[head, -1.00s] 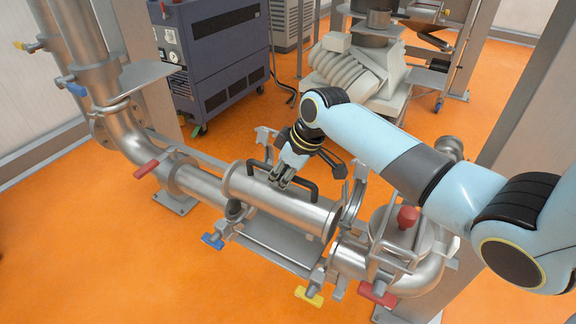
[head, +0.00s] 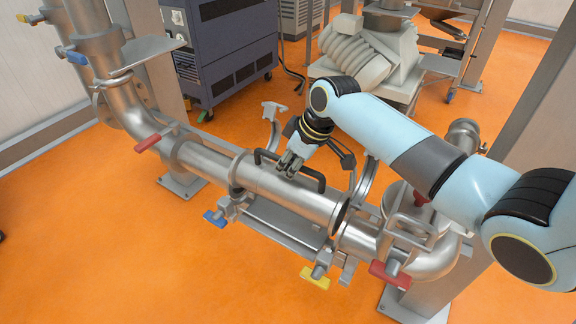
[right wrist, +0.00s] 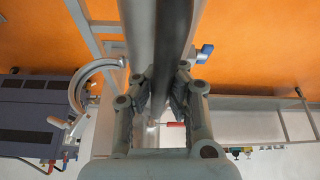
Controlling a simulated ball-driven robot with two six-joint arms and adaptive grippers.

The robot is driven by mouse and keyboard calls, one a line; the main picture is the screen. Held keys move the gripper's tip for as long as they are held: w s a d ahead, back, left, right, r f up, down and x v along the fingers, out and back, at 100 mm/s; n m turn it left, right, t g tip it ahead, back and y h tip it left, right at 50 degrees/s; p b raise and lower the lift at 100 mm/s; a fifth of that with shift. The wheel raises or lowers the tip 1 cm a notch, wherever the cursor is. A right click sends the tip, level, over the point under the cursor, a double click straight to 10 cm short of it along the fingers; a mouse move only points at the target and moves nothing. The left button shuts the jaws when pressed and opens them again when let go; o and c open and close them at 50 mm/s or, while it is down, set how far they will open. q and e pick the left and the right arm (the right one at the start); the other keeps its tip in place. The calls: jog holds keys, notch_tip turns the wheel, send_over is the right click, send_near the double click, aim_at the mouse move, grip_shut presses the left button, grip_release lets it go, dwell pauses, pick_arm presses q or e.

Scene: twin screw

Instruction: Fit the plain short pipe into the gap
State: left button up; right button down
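The short pipe (head: 290,192) is a shiny steel tube with a black handle (head: 310,178) on top. It lies level in the gap, in line with the left fixed pipe (head: 203,163) and the right fixed pipe (head: 357,236). Its ends look close to both; whether the rims touch, I cannot tell. My right gripper (head: 286,165) is above the pipe, shut on the handle. In the right wrist view its fingers (right wrist: 162,95) stand on both sides of the dark handle bar (right wrist: 174,40). My left gripper is not in view.
Clamps hang open at both joints; a raised jaw (head: 274,108) stands behind the left one, a curved jaw (head: 366,182) behind the right one. Blue (head: 214,217), yellow (head: 315,277) and red (head: 390,274) clamp handles stick out. A steel support plate (head: 284,226) lies under the pipe.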

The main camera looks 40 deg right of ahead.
aim_at(288, 182)
jog(key=shift+w+f+b, duration=0.1)
jog(key=shift+f+b, duration=0.85)
jog(key=shift+f, duration=1.45)
jog(key=c, duration=1.5)
grip_release()
jog(key=shift+o, duration=0.5)
jog(key=shift+s+f, duration=0.1)
jog(key=shift+s, duration=0.1)
jog(key=v, duration=1.2)
jog(key=shift+w, duration=0.15)
